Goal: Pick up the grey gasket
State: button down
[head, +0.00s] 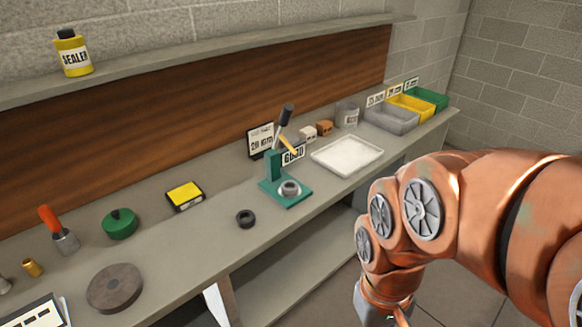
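A grey ring (290,188), which looks like the grey gasket, sits on the base of a green press (274,172) with a raised dark lever. A darker, nearly black ring (245,218) lies on the bench to its left, near the front edge. My copper arm fills the right side of the view, bent downward in front of the bench. My gripper seems to be at the arm's lower end near the bottom edge, right of and in front of both rings.
The bench (205,235) has clear room around the dark ring. A white tray (375,157) stands right of the press. Grey, yellow and green bins (410,108) are at the far right. A yellow-topped box (185,196), green lidded object (120,223) and round disc (115,288) are left.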

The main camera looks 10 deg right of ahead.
aim_at(286, 192)
jog(key=u, duration=0.05)
jog(key=k, duration=0.6)
jog(key=u, duration=0.65)
jog(key=i, duration=0.95)
jog(key=z, duration=0.15)
